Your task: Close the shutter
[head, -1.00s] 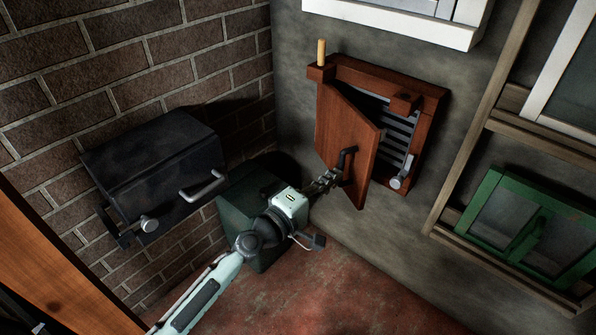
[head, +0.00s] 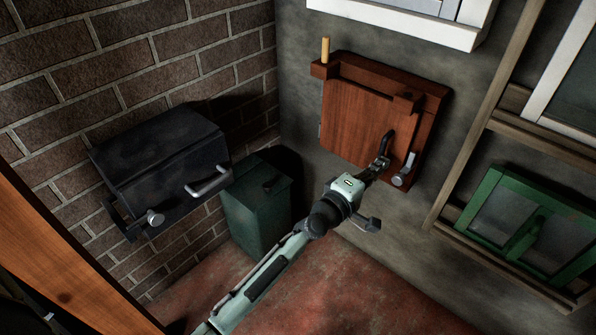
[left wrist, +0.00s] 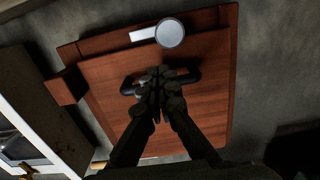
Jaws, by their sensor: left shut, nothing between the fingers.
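The brown wooden shutter (head: 355,118) sits in its frame (head: 432,110) on the grey wall and looks flush with it, the slats behind it hidden. It also shows in the left wrist view (left wrist: 200,105). Its black handle (head: 387,143) is near the panel's right edge. My left gripper (head: 381,165) is shut with nothing in it, its fingertips at the handle; in the left wrist view the fingers (left wrist: 160,80) overlap the handle's middle. A silver knob latch (head: 402,172) is on the frame's lower right. My right gripper is not in view.
A black box with a silver handle (head: 160,165) is on the brick wall at left. A dark green bin (head: 257,205) stands in the corner. A green-framed window (head: 525,225) is at right. The red floor below is clear.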

